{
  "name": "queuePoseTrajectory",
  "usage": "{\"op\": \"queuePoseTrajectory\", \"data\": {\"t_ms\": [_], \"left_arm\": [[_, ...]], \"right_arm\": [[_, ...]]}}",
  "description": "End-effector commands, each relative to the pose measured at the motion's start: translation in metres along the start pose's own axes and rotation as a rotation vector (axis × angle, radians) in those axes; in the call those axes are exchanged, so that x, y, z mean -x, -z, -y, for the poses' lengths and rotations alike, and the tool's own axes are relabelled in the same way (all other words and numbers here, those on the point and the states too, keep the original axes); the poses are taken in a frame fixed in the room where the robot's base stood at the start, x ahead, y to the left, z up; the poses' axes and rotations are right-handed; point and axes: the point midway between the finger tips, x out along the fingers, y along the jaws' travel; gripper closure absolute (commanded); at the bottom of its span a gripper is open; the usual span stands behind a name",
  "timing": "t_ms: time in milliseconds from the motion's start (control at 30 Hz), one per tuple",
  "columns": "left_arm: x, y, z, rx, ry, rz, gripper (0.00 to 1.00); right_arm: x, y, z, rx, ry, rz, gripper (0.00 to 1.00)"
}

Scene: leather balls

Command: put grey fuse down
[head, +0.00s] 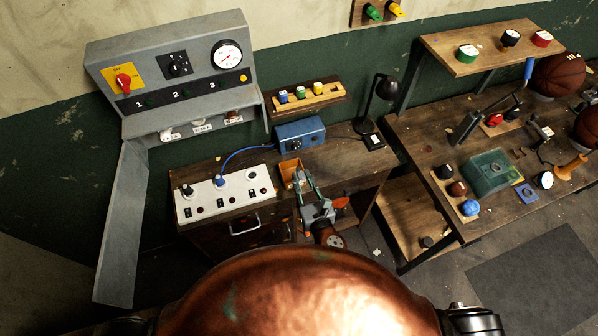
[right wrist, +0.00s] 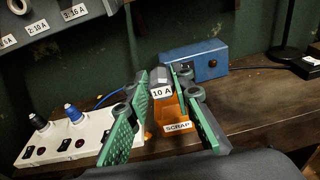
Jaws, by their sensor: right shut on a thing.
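My right gripper (head: 303,182) reaches over the low wooden cabinet, its fingers pointing away from me. In the right wrist view its green-padded fingers (right wrist: 160,88) are shut on the grey fuse (right wrist: 159,76), which bears a white "10 A" label. The fuse appears above or at the orange scrap box (head: 287,173), whose "SCRAP" label shows below it in the right wrist view (right wrist: 178,126). I cannot tell whether the fuse touches the box. In the head view the fuse is too small to make out. My left gripper is not in view.
A white socket strip (head: 234,197) with plugs lies left of the scrap box. A blue box (head: 301,134) with a cable stands behind it. A black lamp (head: 386,88) stands at the back right. The grey fuse panel (head: 170,70) is on the wall. A cluttered workbench stands right.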

Motion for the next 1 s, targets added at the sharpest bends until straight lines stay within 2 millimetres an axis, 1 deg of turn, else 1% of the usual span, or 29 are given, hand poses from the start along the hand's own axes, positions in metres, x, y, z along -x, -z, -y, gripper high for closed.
{"op": "queuePoseTrajectory", "data": {"t_ms": [33,200,300,400,500,667,733,800,867,1000], "left_arm": [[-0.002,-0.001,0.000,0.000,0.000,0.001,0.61],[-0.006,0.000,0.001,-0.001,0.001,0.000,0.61],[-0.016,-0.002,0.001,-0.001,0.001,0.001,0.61],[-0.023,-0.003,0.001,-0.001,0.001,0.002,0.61],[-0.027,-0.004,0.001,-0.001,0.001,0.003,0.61],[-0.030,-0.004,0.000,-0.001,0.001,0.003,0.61],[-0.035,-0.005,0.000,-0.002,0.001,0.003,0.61],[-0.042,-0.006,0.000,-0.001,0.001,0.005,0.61],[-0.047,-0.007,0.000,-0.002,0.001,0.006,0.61],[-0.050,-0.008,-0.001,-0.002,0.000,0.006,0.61]], "right_arm": [[-0.014,0.004,0.004,0.002,0.002,0.001,1.00],[-0.055,0.016,0.015,0.001,0.002,0.001,1.00],[-0.073,0.036,0.019,0.001,0.003,-0.001,1.00],[-0.087,0.050,0.023,0.001,0.002,-0.001,1.00],[-0.097,0.057,0.025,0.000,0.002,0.001,1.00],[-0.104,0.064,0.027,-0.001,0.002,0.001,1.00],[-0.111,0.071,0.029,0.000,0.002,0.000,1.00],[-0.112,0.085,0.028,-0.002,0.002,-0.002,1.00],[-0.113,0.093,0.029,-0.001,0.002,-0.003,1.00],[-0.114,0.099,0.029,0.000,0.001,0.000,1.00]]}}
